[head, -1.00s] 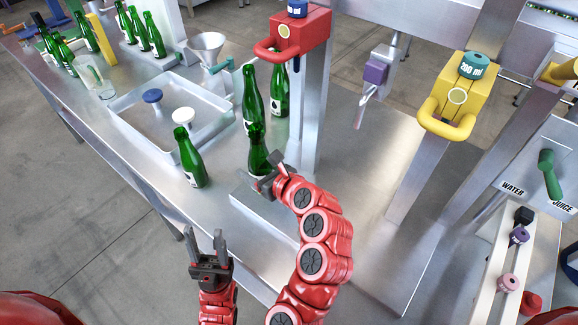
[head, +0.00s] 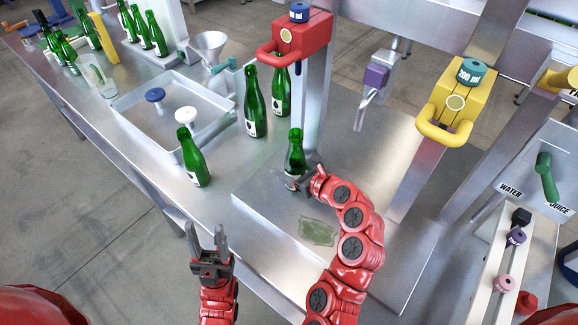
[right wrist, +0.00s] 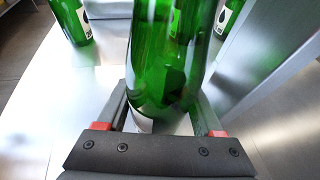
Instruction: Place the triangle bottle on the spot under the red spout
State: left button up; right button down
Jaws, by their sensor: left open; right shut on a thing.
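My right gripper (head: 303,184) is shut around the lower part of a green bottle (head: 295,152), which looks upright over the raised metal platform (head: 262,205). In the right wrist view the bottle (right wrist: 168,55) stands between the fingers. Its label is mostly hidden, so I cannot tell its shape or whether the base touches the platform. The red spout unit (head: 296,36) is on a post behind and above the held bottle. A greenish outlined mark (head: 317,232) lies on the platform, nearer than the bottle. My left gripper (head: 208,240) is open and empty at the table's front edge.
Two green bottles (head: 254,105) (head: 281,92) stand just behind the held one. Another bottle (head: 192,160) stands left of the platform. A metal tray (head: 130,122) and funnel (head: 207,46) are further left. A yellow spout unit (head: 455,98) is at right.

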aim_at(303, 173)
jog(key=shift+c, duration=0.2)
grip_release()
jog(key=shift+f, duration=0.1)
jog(key=shift+r, duration=0.2)
jog(key=shift+s+d, duration=0.15)
jog(key=shift+d, duration=0.1)
jog(key=v, duration=0.6)
jog(key=shift+r+b, duration=0.1)
jog(key=shift+b, duration=0.3)
jog(key=p+v, duration=0.4)
jog(key=p, duration=0.1)
jog(key=shift+s+d+r, duration=0.15)
jog(key=shift+r, duration=0.2)
jog(key=shift+s+d+p, duration=0.2)
jog(key=shift+s+p, duration=0.15)
jog(key=shift+p, duration=0.15)
